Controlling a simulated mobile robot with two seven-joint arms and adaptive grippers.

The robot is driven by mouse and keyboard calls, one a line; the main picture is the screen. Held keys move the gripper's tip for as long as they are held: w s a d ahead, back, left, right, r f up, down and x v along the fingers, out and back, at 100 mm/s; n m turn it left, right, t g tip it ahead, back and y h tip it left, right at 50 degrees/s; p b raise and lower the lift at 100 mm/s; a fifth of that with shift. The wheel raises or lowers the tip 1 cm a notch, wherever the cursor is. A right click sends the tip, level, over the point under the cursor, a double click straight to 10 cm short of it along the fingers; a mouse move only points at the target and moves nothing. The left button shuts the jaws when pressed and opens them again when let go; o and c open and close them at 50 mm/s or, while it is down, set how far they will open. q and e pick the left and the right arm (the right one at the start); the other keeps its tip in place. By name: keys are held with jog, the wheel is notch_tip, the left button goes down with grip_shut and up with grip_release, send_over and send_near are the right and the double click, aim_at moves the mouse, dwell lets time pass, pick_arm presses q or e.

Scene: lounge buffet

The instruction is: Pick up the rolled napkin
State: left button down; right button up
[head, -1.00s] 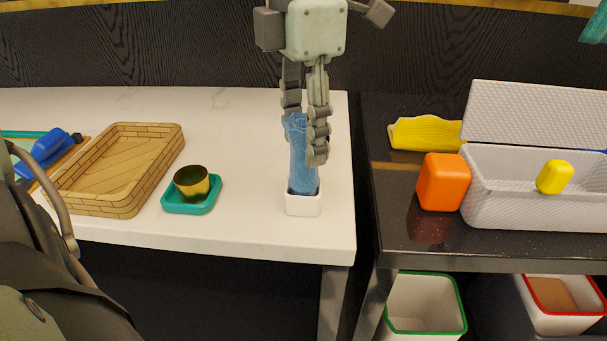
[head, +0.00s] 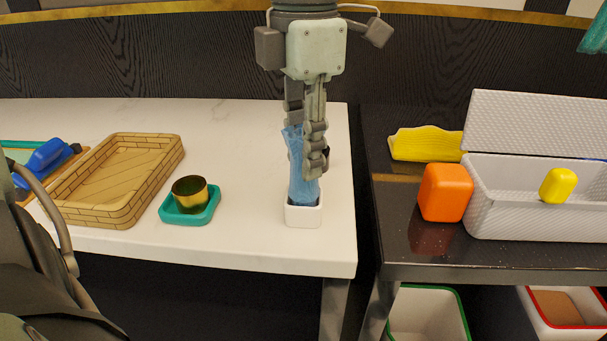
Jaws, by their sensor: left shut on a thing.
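The rolled napkin (head: 303,185) is a blue, upright roll standing in a small white square holder (head: 304,217) near the right front corner of the white table. My left gripper (head: 306,158) comes down from above and is shut on the upper part of the napkin. Its fingers hide part of the roll's right side and top. The napkin's lower end is inside the holder and hidden by its wall. My right gripper is not in view.
A green-gold cup (head: 190,194) on a teal saucer (head: 203,218) and a wooden tray (head: 92,215) stand to the left. Across a gap, the dark table (head: 400,255) holds an orange block (head: 446,192), a yellow holder (head: 425,145) and an open white basket (head: 515,225).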

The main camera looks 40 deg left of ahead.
pick_arm(q)
jog(key=c, duration=1.9)
grip_release()
grip_shut()
jog(key=shift+r, duration=0.1)
jog(key=shift+r+p, duration=2.25)
jog(key=shift+r, duration=1.2)
